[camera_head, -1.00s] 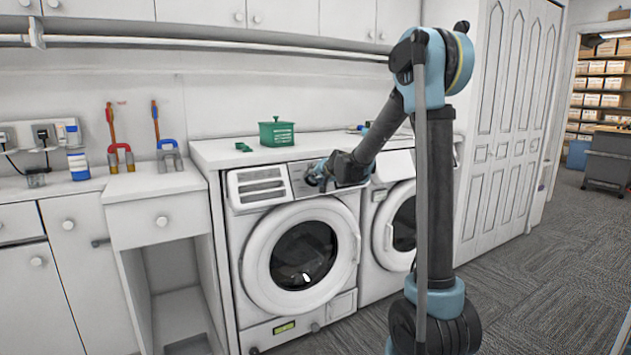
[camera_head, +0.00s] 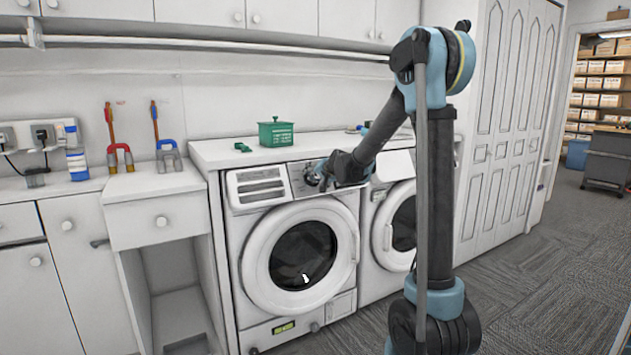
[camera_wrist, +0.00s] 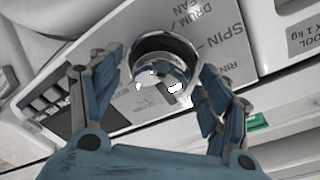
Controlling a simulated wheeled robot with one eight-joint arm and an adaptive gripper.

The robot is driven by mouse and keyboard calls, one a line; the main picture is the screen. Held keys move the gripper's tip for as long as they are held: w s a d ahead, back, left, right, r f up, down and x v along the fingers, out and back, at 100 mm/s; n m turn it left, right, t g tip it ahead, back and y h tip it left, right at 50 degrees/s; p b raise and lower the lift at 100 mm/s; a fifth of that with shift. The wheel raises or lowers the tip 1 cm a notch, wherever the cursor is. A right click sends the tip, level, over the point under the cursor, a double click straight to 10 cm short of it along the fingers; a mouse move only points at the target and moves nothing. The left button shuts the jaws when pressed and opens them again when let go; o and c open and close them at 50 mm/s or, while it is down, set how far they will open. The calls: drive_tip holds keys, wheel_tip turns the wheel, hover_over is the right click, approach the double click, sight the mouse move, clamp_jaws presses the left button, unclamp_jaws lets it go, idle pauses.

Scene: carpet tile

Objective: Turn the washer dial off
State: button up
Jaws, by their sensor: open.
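The washer (camera_head: 262,262) is white with a round door and a grey control panel (camera_head: 300,180) at its top. In the wrist view the dial (camera_wrist: 163,62) is a shiny metal knob on the panel (camera_wrist: 225,45), beside printing that includes "SPIN" and "DRUM". My gripper (camera_wrist: 162,92) is open, with one blue-grey finger on each side of the dial. I cannot tell whether the fingers touch it. In the head view my gripper (camera_head: 322,175) is at the panel and largely covers the dial.
A second white machine (camera_head: 392,235) stands just right of the washer. A green basket (camera_head: 276,132) and a small green item (camera_head: 242,147) sit on the top above the washer. A white cabinet (camera_head: 158,220) is to the left. Carpeted floor (camera_head: 545,275) is clear at right.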

drive_tip(key=v, duration=1.1)
drive_tip(key=shift+s+d, duration=0.15)
drive_tip(key=shift+d, duration=0.05)
drive_tip(key=s+d+f+n+g+h, duration=0.1)
drive_tip(key=s+d+f, duration=0.6)
drive_tip(key=s, duration=0.7)
drive_tip(key=s+d+f+n+g+h, duration=0.1)
drive_tip(key=s+d+f+g+h, duration=0.2)
drive_tip(key=s, duration=1.2)
drive_tip(key=s+d+f+n+g+h, duration=0.1)
drive_tip(key=s+d+f+g, duration=0.4)
drive_tip(key=s+d+f, duration=0.6)
drive_tip(key=s+d+h, duration=0.1)
drive_tip(key=s, duration=0.2)
drive_tip(key=shift+s+d, duration=0.25)
drive_tip(key=shift+d, duration=0.05)
drive_tip(key=shift+w+f, duration=0.2)
drive_tip(key=shift+w, duration=0.3)
